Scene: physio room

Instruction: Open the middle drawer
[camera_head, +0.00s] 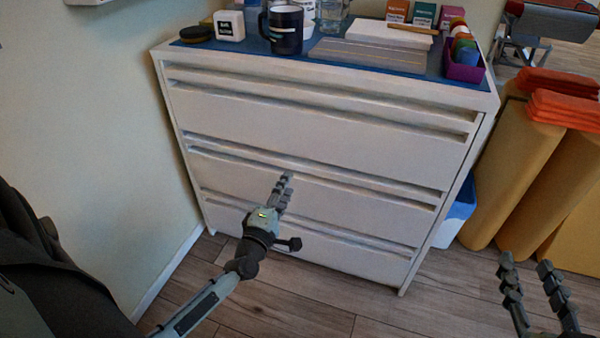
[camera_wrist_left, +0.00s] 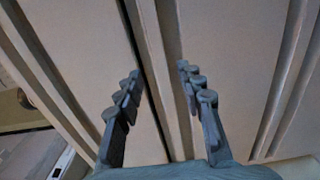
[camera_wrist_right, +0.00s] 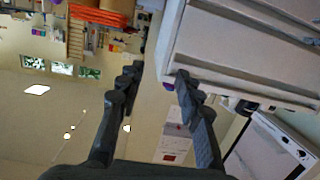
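A white chest of drawers (camera_head: 300,135) stands against the wall, with long grooved pull edges across its fronts. The middle drawer (camera_head: 345,195) appears shut, its pull edge (camera_head: 380,182) running along its top. My left gripper (camera_head: 286,178) is in front of that edge and hides part of the middle drawer. In the left wrist view, its fingers (camera_wrist_left: 157,70) are apart, one on each side of a dark gap and pale rail; I cannot tell whether they touch. My right gripper (camera_head: 526,262) is open and empty, right of the chest; its parted fingers also show in the right wrist view (camera_wrist_right: 158,72).
On the chest top are a dark mug (camera_head: 284,30), a white box (camera_head: 229,26) and a purple bin (camera_head: 463,68). Yellow rolls (camera_head: 520,170) with orange towels (camera_head: 565,105) and a blue-white bin (camera_head: 456,212) stand at its right. Wooden floor (camera_head: 330,315) is open in front.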

